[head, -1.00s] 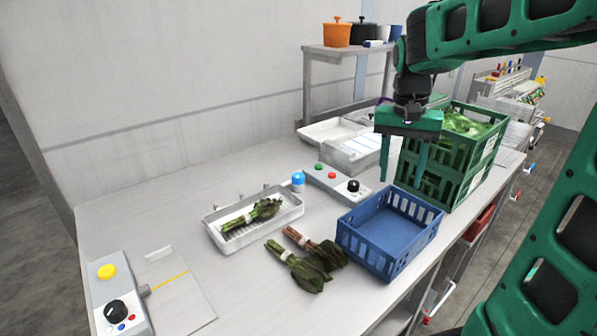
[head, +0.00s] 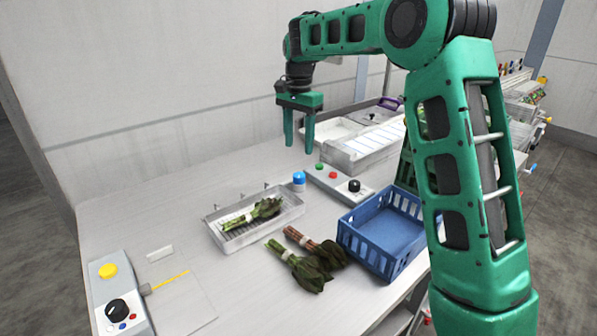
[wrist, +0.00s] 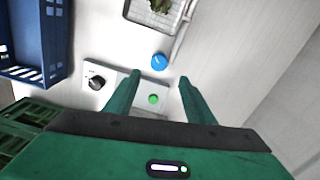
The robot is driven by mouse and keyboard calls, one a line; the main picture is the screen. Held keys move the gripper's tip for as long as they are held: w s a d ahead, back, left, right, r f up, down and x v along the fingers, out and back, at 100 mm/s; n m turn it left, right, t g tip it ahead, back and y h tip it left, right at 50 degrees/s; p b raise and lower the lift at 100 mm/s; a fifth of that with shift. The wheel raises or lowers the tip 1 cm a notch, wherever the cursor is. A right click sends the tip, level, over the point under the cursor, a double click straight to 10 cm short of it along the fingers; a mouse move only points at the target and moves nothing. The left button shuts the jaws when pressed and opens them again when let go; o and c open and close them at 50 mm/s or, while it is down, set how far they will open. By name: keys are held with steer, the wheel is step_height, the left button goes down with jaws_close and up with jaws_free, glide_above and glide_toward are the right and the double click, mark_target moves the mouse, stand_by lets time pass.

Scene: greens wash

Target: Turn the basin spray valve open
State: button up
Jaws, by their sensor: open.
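The blue valve knob (head: 299,178) stands at the back right corner of the white wash basin (head: 236,236). It also shows in the wrist view (wrist: 159,61), just beyond the fingertips. My gripper (head: 299,148) points down with its fingers apart and empty. In the head view it hangs above the blue knob and does not touch it. In the wrist view the green button (wrist: 153,99) shows between the fingers. A tied bunch of greens (head: 252,214) lies in the basin.
A control box with a black dial (head: 354,186) sits right of the knob. A blue crate (head: 382,236) and two loose bunches (head: 302,268) are in front. White trays (head: 352,150) stand behind. A yellow-button box (head: 108,271) is at the left.

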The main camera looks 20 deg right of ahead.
mark_target(299, 174)
step_height(299, 174, down, 10)
stand_by(0.5)
steer(key=c, duration=1.1)
